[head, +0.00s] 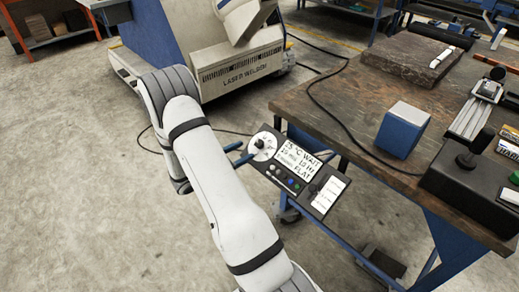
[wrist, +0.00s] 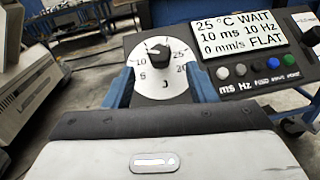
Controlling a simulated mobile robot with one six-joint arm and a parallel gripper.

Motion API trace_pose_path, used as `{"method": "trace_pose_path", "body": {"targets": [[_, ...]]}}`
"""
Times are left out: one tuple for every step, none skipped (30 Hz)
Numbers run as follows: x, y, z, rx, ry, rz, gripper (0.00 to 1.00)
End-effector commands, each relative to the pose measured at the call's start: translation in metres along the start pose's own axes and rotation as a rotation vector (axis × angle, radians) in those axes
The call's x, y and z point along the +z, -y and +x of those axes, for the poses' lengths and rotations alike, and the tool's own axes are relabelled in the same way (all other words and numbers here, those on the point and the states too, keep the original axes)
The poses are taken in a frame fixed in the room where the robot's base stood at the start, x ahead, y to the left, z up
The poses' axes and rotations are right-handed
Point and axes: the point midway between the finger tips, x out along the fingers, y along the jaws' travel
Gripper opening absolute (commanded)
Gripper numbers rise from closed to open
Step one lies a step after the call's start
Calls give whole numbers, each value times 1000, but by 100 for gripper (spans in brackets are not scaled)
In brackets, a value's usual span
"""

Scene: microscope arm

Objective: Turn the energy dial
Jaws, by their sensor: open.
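The energy dial is a black knob (wrist: 158,51) on a round white scale marked with numbers and a J. In the head view the dial (head: 262,145) sits at the left end of a dark control panel (head: 281,185). My gripper (wrist: 163,84) is open, with its two blue fingers on either side of the scale's lower part and the knob beyond them, between their lines. I see no finger touching the knob. In the head view my gripper (head: 242,154) is just left of the dial, partly hidden by my arm. The knob's exact setting is hard to read.
The panel has a display (wrist: 239,37) reading 25 °C WAIT, 10 ms, 10 Hz, 0 mm/s FLAT, with several buttons below. A workbench (head: 330,100) holding a blue block (head: 403,130) is to the right. The laser welder (head: 240,70) stands behind. The floor left is clear.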

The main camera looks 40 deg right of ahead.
Motion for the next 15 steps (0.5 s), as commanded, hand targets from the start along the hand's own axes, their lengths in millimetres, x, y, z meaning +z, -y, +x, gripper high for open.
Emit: {"method": "trace_pose_path", "body": {"targets": [[-3, -1, 4, 4, 4, -4, 51], [-3, -1, 6, 5, 5, -5, 51], [-3, 0, 11, 4, 5, -5, 51], [-2, 0, 15, 3, 5, -5, 51], [-2, 0, 20, 3, 5, -4, 51], [-2, 0, 27, 1, 5, -4, 51], [-2, 0, 32, 1, 5, -4, 51], [-2, 0, 37, 2, 5, -4, 51], [-2, 0, 44, 1, 5, -3, 51], [-2, 0, 49, 1, 4, -3, 51], [-2, 0, 53, 1, 4, -3, 51], [-2, 0, 59, 1, 4, -3, 51], [-2, 0, 62, 2, 3, -2, 51], [-2, 0, 66, 2, 3, -2, 51], [-2, -1, 70, 2, 3, -2, 51]]}}
